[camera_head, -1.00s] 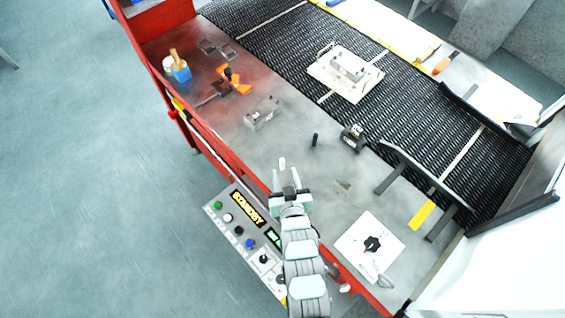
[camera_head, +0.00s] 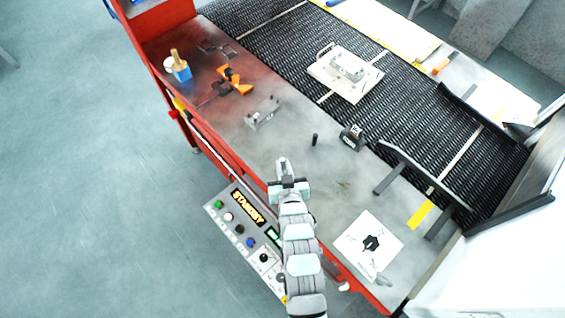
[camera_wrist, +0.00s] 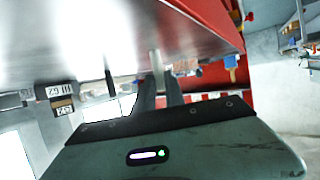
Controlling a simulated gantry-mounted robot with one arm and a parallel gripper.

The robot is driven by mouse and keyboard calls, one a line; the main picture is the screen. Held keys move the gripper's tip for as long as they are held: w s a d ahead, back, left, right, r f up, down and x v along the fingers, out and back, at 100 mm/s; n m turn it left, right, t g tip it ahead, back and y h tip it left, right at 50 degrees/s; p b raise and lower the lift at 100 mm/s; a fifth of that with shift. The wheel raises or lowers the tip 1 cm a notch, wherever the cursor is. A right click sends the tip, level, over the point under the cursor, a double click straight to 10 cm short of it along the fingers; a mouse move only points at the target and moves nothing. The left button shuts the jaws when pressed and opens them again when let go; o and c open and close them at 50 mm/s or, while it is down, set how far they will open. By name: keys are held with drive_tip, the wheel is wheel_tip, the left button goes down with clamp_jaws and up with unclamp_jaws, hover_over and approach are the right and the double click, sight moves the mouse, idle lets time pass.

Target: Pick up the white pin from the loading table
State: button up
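The white pin (camera_wrist: 157,62) shows in the wrist view as a pale upright post between my fingertips. In the head view only its pale top (camera_head: 283,161) shows at the fingertips. My gripper (camera_head: 285,168) is at the near edge of the grey loading table (camera_head: 225,125), with its fingers drawn close together around the pin. In the wrist view the two dark fingers (camera_wrist: 160,88) sit either side of the pin and hide its lower part. I cannot tell whether the pin still touches the table.
A black pin (camera_head: 315,139) stands farther in on the table, with a small dark block (camera_head: 351,137) beyond it. A white plate with a black knob (camera_head: 371,243) lies to the right. The control panel (camera_head: 238,228) is left of my arm.

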clamp_jaws()
drive_tip(key=shift+r, duration=0.15)
wheel_tip(320, 180, up, 20)
drive_tip(key=shift+p, duration=0.4)
